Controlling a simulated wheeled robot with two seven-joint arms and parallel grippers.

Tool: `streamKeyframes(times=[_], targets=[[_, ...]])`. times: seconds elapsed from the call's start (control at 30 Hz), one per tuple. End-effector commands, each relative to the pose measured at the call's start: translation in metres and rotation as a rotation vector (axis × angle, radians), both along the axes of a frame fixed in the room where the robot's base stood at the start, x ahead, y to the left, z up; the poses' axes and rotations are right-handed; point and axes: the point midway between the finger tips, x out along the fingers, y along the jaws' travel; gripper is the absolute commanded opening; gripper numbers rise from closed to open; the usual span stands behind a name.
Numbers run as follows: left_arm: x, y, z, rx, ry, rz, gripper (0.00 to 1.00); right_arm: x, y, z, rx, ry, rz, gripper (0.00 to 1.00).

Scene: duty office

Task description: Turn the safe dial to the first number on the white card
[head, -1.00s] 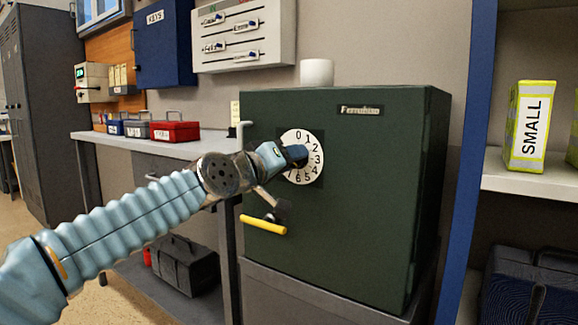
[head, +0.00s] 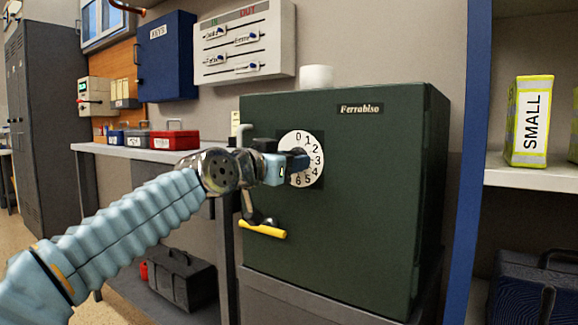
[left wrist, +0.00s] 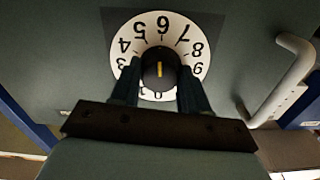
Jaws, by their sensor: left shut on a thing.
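The white safe dial (head: 301,174), numbered around its rim, is on the front of the dark green safe (head: 370,190). My left gripper (head: 298,162) is at the dial, shut on its black knob. In the left wrist view the dial (left wrist: 162,24) appears upside down, with 6 at the top and 0 at the bottom. My left fingers (left wrist: 160,88) flank the knob (left wrist: 160,66), whose yellow mark stands upright in the picture. I cannot tell which end of the mark points. No white card with readable numbers shows. My right gripper is not in view.
A yellow lever handle (head: 263,230) sits below the dial, close under my left wrist. A white cup (head: 316,76) stands on the safe. A shelf with a SMALL box (head: 529,120) is at right. A bench (head: 125,153) with cash boxes is at left.

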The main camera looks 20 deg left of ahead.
Motion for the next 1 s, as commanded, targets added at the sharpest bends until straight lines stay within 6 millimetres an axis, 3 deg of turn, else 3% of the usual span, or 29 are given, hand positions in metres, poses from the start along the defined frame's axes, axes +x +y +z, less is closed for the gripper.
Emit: streamKeyframes(times=[0.67,0.7,0.87,1.0], targets=[[0.0008,-0.0008,-0.0023,0.067,-0.019,-0.001,0.14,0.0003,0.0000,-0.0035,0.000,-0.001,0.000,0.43],[0.0008,-0.0008,-0.0024,0.067,-0.019,-0.001,0.46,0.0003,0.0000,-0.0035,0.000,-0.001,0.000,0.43],[0.0006,-0.0005,-0.0016,0.065,-0.020,-0.002,0.70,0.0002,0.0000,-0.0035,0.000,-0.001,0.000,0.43],[0.0003,-0.0003,-0.0009,0.065,-0.021,-0.001,0.70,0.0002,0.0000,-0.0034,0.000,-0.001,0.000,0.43]])
